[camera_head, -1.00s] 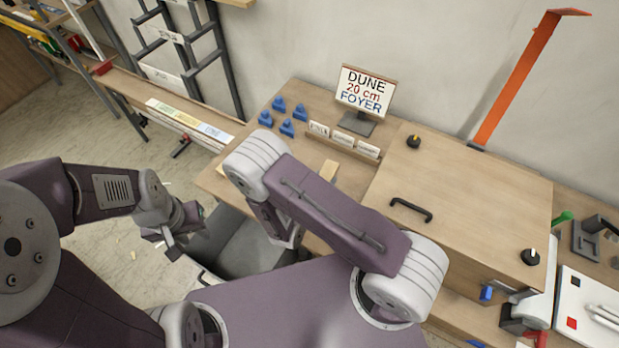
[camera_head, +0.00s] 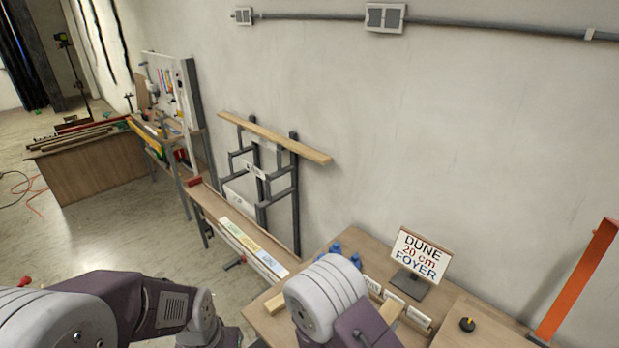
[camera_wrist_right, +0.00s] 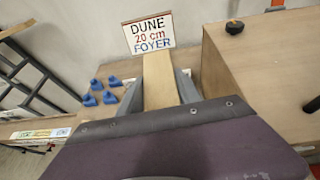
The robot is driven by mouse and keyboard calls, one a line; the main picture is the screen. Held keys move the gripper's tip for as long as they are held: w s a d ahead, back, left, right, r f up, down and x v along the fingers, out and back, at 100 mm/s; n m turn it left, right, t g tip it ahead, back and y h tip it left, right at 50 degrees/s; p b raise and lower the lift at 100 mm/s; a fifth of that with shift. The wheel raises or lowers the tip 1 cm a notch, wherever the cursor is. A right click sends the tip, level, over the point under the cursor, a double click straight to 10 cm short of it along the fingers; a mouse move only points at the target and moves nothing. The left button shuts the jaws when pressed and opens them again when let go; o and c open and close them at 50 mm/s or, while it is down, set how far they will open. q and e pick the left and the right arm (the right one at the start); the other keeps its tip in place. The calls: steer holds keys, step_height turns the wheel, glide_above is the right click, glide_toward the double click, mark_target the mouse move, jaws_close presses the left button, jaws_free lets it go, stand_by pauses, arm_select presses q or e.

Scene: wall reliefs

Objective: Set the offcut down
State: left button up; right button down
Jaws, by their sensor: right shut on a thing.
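My right gripper (camera_wrist_right: 164,92) is shut on the offcut (camera_wrist_right: 158,76), a pale wooden strip between its two grey fingers in the right wrist view. The strip points toward the sign, over the wooden bench. I cannot tell whether it touches the bench top. In the head view, a short end of the offcut (camera_head: 392,309) shows beside my right arm, near the small white cards. The right fingers are hidden there behind the arm. My left arm is at the bottom left of the head view, with its gripper out of frame.
A sign reading "DUNE 20 cm FOYER" (camera_head: 420,255) stands at the back of the bench (camera_head: 345,243). A wooden box (camera_wrist_right: 255,65) with a black knob stands right. A wall rack (camera_head: 270,165) holds a plank.

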step_height(320, 180, down, 9)
steer(key=s+m+g+h+b, duration=0.1)
steer(key=s+m+g+b, duration=0.1)
steer(key=b, duration=0.5)
steer(key=shift+s+a+r+h, duration=0.15)
steer(key=shift+r+h, duration=0.05)
steer(key=shift+h, duration=0.1)
